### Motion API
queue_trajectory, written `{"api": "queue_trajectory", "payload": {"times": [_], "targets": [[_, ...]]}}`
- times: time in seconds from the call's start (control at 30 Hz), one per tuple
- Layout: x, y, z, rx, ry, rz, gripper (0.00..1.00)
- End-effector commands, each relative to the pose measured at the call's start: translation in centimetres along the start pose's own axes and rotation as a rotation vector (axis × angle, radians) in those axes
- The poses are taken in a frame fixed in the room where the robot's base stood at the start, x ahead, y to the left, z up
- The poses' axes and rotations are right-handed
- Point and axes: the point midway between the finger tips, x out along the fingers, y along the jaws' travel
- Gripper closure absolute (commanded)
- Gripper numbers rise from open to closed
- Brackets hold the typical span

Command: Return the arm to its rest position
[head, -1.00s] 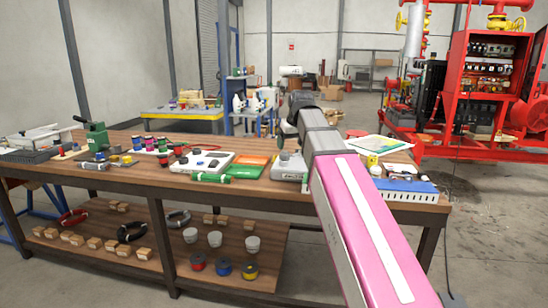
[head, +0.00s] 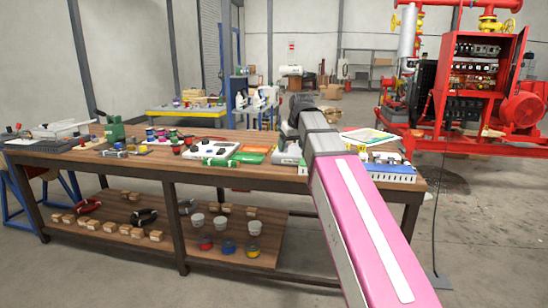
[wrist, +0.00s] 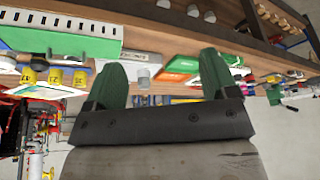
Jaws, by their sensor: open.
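My arm, with a pink link, reaches forward over the right part of the wooden workbench (head: 150,165) in the head view. Its far end hides my gripper there. In the wrist view my gripper (wrist: 165,80) shows two green fingertips set wide apart, with nothing held between them. The wrist picture is upside down, with the bench top and its items beyond the fingers. A grey and white item (wrist: 143,65) shows in the gap between the fingers, apart from them.
The bench top holds a white tray (head: 212,149), a green box (head: 247,158), an orange box (head: 256,149) and a blue slotted box (head: 392,179). A red pump skid (head: 465,140) stands at the back right.

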Motion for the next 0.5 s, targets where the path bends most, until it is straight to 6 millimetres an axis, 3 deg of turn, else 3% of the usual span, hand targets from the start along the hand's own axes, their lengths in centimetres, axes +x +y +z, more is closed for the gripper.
{"api": "queue_trajectory", "payload": {"times": [0.27,0.5], "targets": [[2.6,0.6,1.5,0.022,-0.021,0.004,0.21],[6.1,1.5,3.9,0.055,-0.054,0.009,0.21]]}}
